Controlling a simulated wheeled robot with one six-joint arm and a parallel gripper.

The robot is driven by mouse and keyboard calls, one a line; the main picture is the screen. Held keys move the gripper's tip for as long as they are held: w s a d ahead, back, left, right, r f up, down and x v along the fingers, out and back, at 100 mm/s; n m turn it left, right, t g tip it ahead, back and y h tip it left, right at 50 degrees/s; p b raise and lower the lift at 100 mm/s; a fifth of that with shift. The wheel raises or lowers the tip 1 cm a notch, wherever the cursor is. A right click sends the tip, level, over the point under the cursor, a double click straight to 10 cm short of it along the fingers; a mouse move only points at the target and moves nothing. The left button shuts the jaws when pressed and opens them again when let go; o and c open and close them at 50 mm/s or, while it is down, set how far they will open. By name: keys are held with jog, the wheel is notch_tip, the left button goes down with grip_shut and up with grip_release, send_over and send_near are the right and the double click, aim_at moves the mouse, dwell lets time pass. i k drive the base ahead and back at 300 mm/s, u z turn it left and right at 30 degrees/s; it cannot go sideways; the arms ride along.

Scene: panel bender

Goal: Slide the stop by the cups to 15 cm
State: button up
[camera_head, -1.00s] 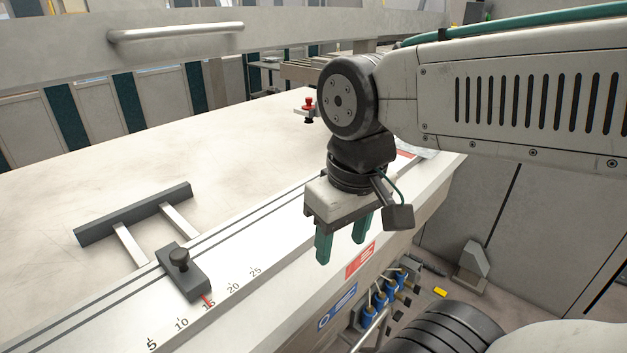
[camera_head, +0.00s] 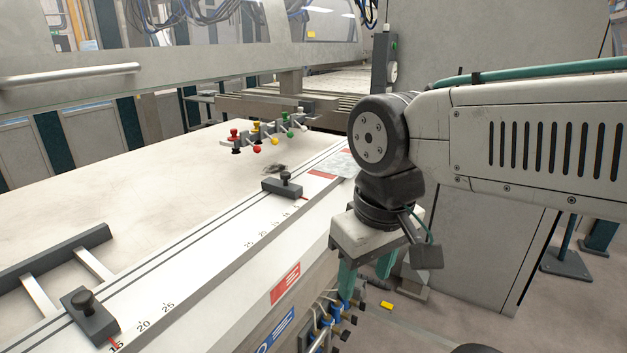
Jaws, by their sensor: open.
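A dark grey stop (camera_head: 282,185) with a black knob sits on the rail at the far part of the table. Its red pointer is at the low end of its scale, near the 5, though the figures are small. A second stop (camera_head: 90,316) with a black knob is at the near left, its red pointer by 15. My gripper (camera_head: 366,278) is open and empty, pointing down at the right of the table's front edge, apart from both stops. I cannot tell for certain which items are the cups.
Several coloured knobs (camera_head: 265,138) stand at the table's back. A grey fence bar (camera_head: 55,252) is joined to the near stop. Blue fittings (camera_head: 325,310) are on the front face below the edge. The rail (camera_head: 200,232) between the stops is clear.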

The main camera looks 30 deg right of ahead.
aim_at(285, 188)
jog(key=z, duration=1.05)
jog(key=k, duration=0.55)
jog(key=u, duration=0.65)
jog(key=i, duration=0.95)
jog(key=z, duration=0.05)
jog(key=k, duration=1)
jog(key=z, duration=0.25)
jog(key=i, duration=1.3)
jog(key=u, duration=0.4)
